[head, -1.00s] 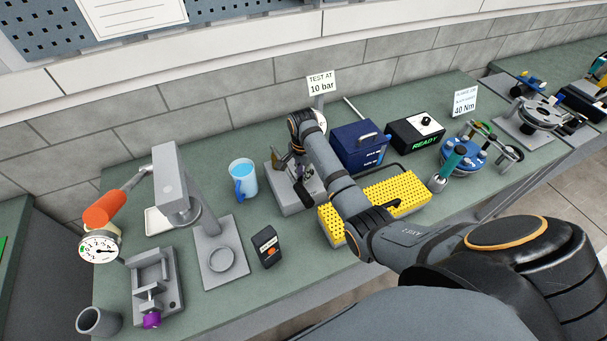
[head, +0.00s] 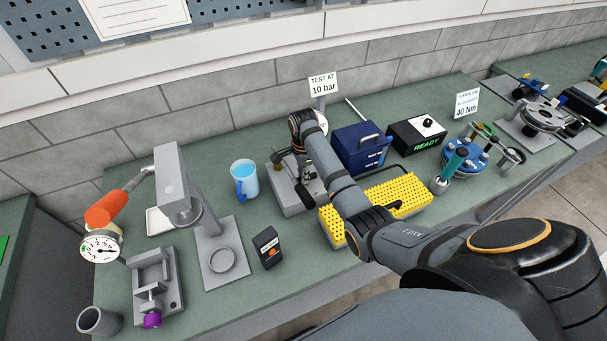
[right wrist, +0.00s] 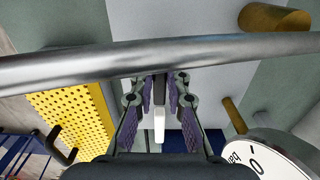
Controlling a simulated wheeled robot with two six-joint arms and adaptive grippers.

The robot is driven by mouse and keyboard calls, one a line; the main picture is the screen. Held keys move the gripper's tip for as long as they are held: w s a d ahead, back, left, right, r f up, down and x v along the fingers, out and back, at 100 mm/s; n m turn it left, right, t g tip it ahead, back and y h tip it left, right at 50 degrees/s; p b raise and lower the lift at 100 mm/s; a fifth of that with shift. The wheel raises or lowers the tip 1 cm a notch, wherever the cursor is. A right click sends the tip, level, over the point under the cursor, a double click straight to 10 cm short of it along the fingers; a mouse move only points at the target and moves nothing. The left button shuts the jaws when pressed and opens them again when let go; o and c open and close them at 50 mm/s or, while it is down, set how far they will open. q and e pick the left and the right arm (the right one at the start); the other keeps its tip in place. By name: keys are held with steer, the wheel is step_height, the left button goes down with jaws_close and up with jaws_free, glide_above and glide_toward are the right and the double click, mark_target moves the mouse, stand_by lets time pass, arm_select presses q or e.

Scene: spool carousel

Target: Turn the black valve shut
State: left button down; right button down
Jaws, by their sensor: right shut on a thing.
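The grey test pump base (head: 283,203) stands on the bench, with a black elongated handle (head: 306,194) over its front. My right gripper (head: 308,172) reaches down over this base from behind my forearm, which hides part of it. In the right wrist view my right gripper's purple-padded fingers (right wrist: 160,92) are close together, shut on the black valve. The fingers hide most of the valve, so its angle is hard to tell. A bare metal bar (right wrist: 90,66) crosses close in front of the wrist camera. My left gripper is not in view.
A round gauge (right wrist: 268,158) sits close beside the gripper. The yellow pegged block (head: 405,193) lies under my forearm, with the blue box (head: 355,150) behind. A blue mug (head: 243,175) and a black box (head: 267,248) stand to the left. Bench between them is free.

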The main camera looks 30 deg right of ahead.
steer(key=shift+w+r, duration=0.1)
steer(key=c, duration=1.3)
jaws_free()
step_height(320, 180, up, 8)
steer(key=shift+f, duration=0.25)
steer(key=shift+f, duration=0.15)
